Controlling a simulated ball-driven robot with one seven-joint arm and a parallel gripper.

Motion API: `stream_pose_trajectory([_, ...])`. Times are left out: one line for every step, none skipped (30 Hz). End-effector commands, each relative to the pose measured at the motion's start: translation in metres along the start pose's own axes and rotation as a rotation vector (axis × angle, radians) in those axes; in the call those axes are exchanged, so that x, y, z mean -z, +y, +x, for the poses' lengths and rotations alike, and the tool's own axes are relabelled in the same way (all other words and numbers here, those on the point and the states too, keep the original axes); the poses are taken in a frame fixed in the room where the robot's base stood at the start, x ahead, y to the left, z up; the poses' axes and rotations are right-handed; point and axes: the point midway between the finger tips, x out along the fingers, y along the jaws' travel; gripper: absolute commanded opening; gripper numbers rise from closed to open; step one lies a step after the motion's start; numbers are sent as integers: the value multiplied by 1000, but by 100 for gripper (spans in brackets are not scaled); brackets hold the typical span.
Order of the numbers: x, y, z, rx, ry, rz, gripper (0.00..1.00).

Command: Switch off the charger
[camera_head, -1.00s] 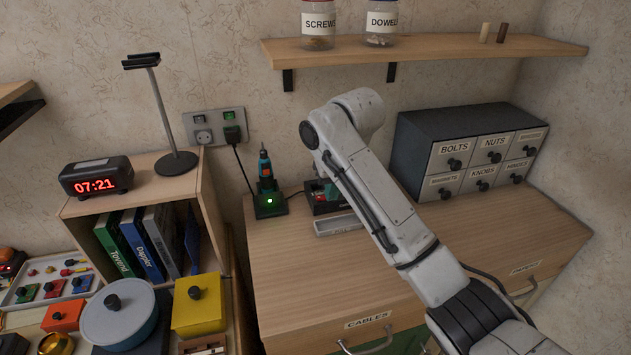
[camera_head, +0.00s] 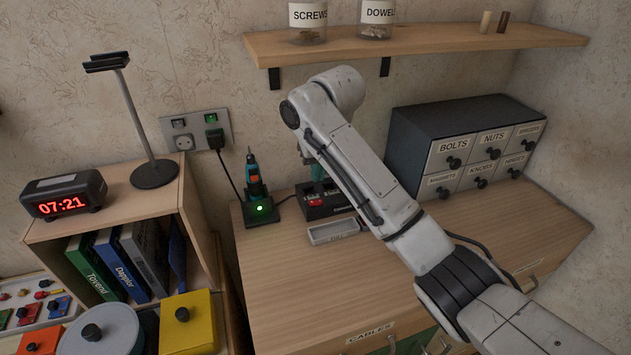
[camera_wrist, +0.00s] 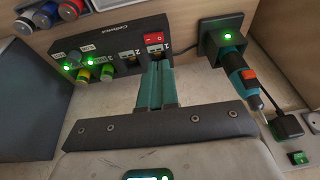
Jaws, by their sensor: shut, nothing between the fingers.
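The charger is a black dock (camera_head: 262,213) with a lit green light, standing on the cabinet top with a teal screwdriver (camera_head: 254,178) upright in it. The dock (camera_wrist: 221,45) and screwdriver (camera_wrist: 238,72) also show at the upper right of the wrist view. Its cord runs to a black plug (camera_head: 215,139) in the wall socket plate (camera_head: 184,143), where a small switch (camera_head: 211,118) glows green. In the wrist view the plug (camera_wrist: 288,126) and green-lit switch (camera_wrist: 298,157) are at the lower right.
The shelf (camera_head: 430,42) hangs above; the drawer unit (camera_head: 405,150) stands right.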

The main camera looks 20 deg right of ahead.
Motion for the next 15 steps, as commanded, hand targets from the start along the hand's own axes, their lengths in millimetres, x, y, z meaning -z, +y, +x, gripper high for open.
stream_pose_trajectory([-1, 0, 7, -1, -4, 0, 0])
stream_pose_trajectory([-1, 0, 11, -1, -4, 0, 0])
stream_pose_trajectory([-2, 1, 18, -2, -5, 1, 0])
stream_pose_trajectory([-1, 1, 23, -1, -5, 1, 0])
stream_pose_trajectory([-1, 0, 28, -2, -5, 0, 0])
stream_pose_trajectory([-1, 0, 36, -2, -4, 0, 0])
stream_pose_trajectory([-1, 1, 41, -2, -5, 0, 0])
stream_pose_trajectory([-1, 0, 46, -1, -4, 0, 0])
stream_pose_trajectory([-1, 0, 53, -2, -5, 0, 0])
stream_pose_trajectory([-1, 0, 58, -1, -4, 0, 0])
stream_pose_trajectory([-1, 0, 63, -1, -4, 0, 0])
stream_pose_trajectory([-1, 1, 69, -2, -4, 0, 0])
stream_pose_trajectory([-1, 0, 72, -2, -3, -1, 0])
stream_pose_trajectory([-1, 0, 76, -2, -3, 0, 0])
stream_pose_trajectory([-1, 0, 80, -2, -3, 0, 0])
